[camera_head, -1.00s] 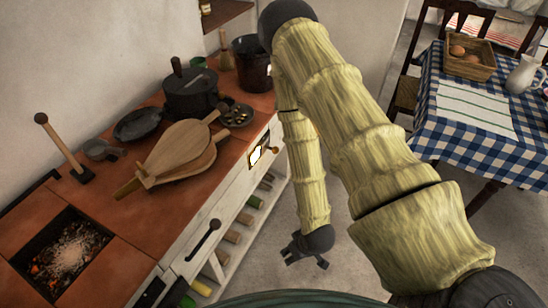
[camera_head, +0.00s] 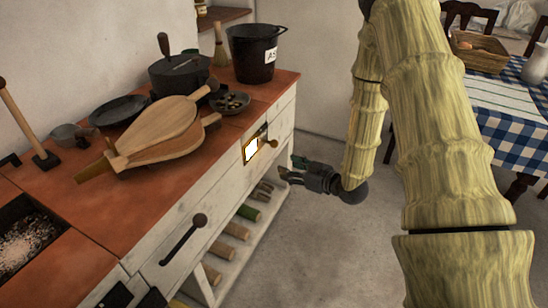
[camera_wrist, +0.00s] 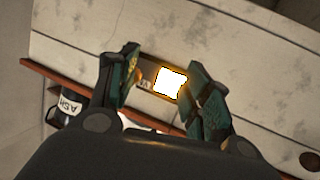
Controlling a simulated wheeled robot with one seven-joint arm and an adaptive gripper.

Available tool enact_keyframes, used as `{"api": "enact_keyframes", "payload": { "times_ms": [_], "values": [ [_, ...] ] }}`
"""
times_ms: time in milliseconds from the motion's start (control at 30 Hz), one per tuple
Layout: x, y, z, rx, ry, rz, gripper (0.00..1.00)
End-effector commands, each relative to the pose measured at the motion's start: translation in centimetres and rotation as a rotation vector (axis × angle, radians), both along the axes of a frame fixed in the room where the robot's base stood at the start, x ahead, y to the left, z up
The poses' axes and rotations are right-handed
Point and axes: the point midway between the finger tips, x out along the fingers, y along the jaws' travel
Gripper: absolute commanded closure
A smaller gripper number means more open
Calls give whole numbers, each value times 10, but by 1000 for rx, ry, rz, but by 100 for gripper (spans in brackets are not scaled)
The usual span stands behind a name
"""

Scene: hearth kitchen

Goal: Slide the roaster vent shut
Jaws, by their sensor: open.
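The roaster vent (camera_head: 251,151) looks to be the bright glowing opening with a brass-coloured frame in the white front of the stove. A brownish knob (camera_head: 271,143) sticks out at its right side. In the wrist view the glowing vent (camera_wrist: 171,82) lies between my fingers, with a small brassy part (camera_wrist: 144,84) to its left, partly hidden by the left finger. My gripper (camera_head: 289,168) is open and empty, in front of the stove face, to the right of the vent and a little lower in the picture. My gripper (camera_wrist: 161,60) points at the vent, apparently apart from it.
Bellows (camera_head: 160,135), a lidded black pot (camera_head: 180,77) and an ash bucket (camera_head: 255,57) stand on the red stove top. A dark handle (camera_head: 184,238) juts from the front. Logs (camera_head: 235,229) lie on the shelf below. A checked table (camera_head: 513,125) stands right.

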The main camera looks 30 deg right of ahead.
Motion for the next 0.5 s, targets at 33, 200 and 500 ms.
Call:
{"api": "enact_keyframes", "payload": {
  "times_ms": [33, 200, 500],
  "values": [
    [6, -8, -5, 1, -50, 14, 51],
    [13, -27, 13, 6, -186, 66, 51],
    [15, -38, 30, 8, -278, 108, 51]
  ]
}}
